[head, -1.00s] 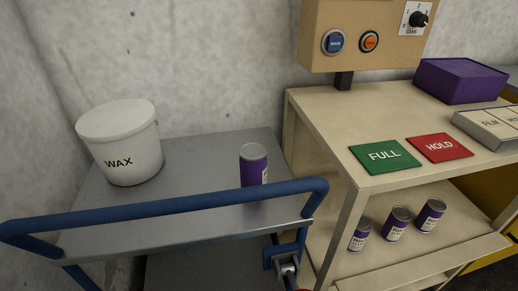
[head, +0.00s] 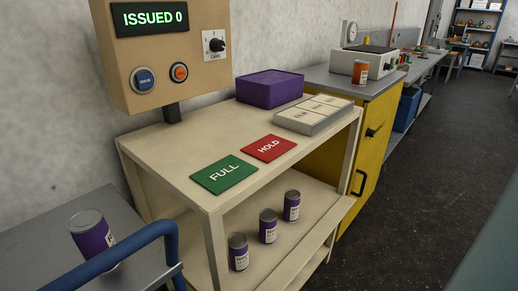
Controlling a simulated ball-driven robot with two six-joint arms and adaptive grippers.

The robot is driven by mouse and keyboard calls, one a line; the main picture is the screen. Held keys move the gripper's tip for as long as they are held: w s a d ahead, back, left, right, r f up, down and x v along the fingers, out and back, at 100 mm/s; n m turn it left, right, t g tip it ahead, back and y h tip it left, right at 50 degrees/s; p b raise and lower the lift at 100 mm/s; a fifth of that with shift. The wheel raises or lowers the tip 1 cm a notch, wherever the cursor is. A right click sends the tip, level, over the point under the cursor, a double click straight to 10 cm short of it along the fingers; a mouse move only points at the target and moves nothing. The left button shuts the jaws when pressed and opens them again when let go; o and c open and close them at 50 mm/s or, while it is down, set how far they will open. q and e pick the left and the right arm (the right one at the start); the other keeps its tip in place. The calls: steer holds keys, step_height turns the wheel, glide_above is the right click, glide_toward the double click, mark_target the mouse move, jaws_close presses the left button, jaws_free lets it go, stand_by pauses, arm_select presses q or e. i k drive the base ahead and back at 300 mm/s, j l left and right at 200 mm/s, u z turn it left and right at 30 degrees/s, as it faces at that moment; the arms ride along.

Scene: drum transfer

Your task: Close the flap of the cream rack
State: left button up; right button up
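The cream rack (head: 150,146) stands in the middle of the head view, with a flat top and a lower shelf. Several purple cans stand there; three show on the lower shelf: a left can (head: 238,252), a middle can (head: 268,226) and a right can (head: 291,206). A cream panel that looks like the flap (head: 318,258) runs along the front of the lower shelf, low down and sloping outward; its exact angle is hard to tell. Neither of my grippers is in view.
A green FULL plate (head: 224,174), red HOLD plate (head: 268,148), purple box (head: 270,89) and grey-cream tray (head: 313,114) lie on the rack's top. A blue-handled cart (head: 60,235) with a purple can (head: 92,236) stands left. A yellow cabinet (head: 372,140) stands right. Dark floor (head: 410,210) is clear.

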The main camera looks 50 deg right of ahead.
mark_target(280, 278)
steer(key=z, duration=1.45)
steer(key=l+u, duration=0.75)
steer(key=l, duration=0.2)
steer(key=l+u, duration=0.4)
